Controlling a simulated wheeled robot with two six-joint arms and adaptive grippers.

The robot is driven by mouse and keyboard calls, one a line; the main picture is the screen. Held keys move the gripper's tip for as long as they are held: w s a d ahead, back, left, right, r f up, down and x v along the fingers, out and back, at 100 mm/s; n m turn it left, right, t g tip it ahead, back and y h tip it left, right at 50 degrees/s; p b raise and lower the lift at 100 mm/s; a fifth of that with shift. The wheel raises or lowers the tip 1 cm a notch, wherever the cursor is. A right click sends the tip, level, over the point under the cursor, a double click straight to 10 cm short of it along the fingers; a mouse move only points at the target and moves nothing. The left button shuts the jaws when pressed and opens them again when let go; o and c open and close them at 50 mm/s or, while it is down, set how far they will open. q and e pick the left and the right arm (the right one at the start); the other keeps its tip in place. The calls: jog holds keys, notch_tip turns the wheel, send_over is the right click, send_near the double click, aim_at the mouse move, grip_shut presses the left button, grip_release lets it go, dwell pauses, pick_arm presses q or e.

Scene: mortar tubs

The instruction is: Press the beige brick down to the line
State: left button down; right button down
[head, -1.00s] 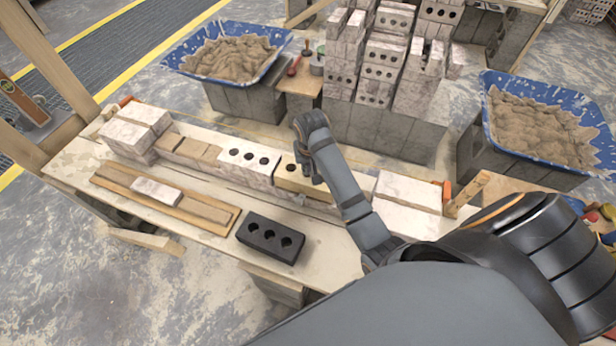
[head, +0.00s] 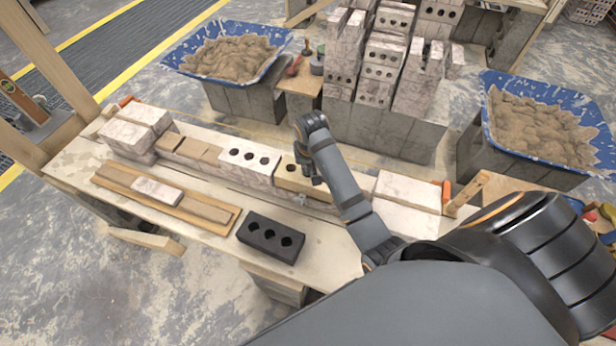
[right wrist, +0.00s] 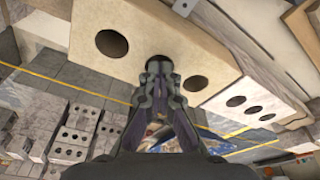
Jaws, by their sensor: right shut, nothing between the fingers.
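The beige brick (head: 287,178) lies in the row on the bench, right of a white brick with holes (head: 249,160). Its top with round holes fills the upper part of the right wrist view (right wrist: 140,25). My right gripper (head: 308,181) points down over the beige brick and hides part of it. In the right wrist view its closed, empty fingertips (right wrist: 160,66) are at the middle hole; I cannot tell if they touch the brick. A thin yellow line (head: 215,131) runs behind the row, partly hidden by my arm. My left gripper is not in view.
A black brick with holes (head: 270,238) and a wooden board (head: 105,180) carrying smaller bricks lie in front of the row. Blue mortar tubs (head: 262,72) stand behind at left and right (head: 490,130). Stacked bricks (head: 385,60) stand between them.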

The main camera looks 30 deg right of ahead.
jog(key=shift+s+a+f+p, duration=0.1)
jog(key=shift+s+f+p, duration=0.15)
jog(key=shift+f+p, duration=0.4)
dwell(2.4)
jog(key=shift+r, duration=0.25)
jog(key=r+p, duration=0.5)
jog(key=p, duration=0.2)
jog(key=shift+w+r, duration=0.2)
jog(key=shift+f, duration=0.1)
